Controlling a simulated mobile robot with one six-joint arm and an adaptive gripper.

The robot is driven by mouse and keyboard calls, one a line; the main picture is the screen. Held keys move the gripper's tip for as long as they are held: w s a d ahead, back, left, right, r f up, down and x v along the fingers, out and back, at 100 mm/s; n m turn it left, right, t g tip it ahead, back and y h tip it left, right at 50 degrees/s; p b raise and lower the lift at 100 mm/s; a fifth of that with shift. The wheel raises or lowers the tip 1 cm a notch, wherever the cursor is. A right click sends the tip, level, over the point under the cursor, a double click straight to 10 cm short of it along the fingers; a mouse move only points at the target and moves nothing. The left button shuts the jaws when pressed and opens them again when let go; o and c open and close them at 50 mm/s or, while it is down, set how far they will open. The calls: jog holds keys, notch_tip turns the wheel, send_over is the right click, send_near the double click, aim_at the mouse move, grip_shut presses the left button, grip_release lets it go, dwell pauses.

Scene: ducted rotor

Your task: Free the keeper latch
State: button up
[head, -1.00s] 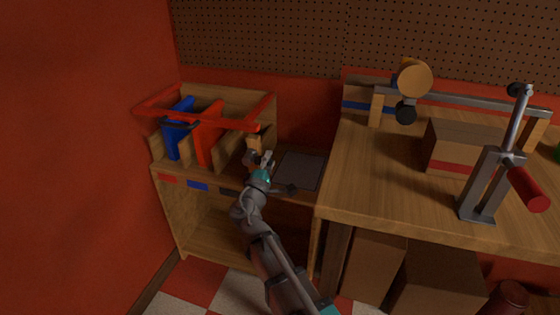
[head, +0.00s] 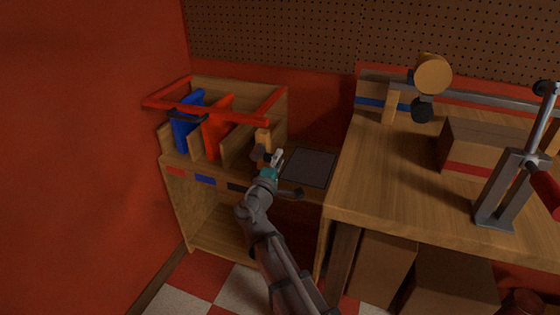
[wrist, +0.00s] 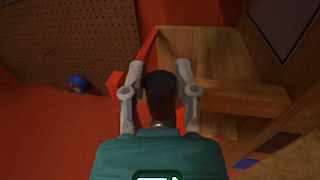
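A dark knob (head: 258,153) shows beside a short wooden post (head: 263,138) at the right end of the slotted wooden rack; I cannot tell for sure that it is the keeper latch. My gripper (head: 276,158) is at the knob's right side in the head view. In the wrist view my gripper (wrist: 159,68) has its two fingers spread on either side of a dark, brownish round-ended piece (wrist: 160,88), likely that knob. The fingers' contact and the knob's mounting are hidden.
A red frame (head: 215,120) runs over the rack, with a blue panel (head: 187,122) and a red panel (head: 217,127) in its slots. A dark grey plate (head: 310,168) lies right of my gripper. A workbench (head: 390,195) with a lever stand (head: 508,187) is farther right.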

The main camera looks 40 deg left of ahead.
jog(key=o, duration=0.5)
jog(key=shift+f, duration=0.1)
jog(key=shift+c, duration=0.2)
jog(key=shift+a, duration=0.1)
jog(key=shift+s, duration=0.1)
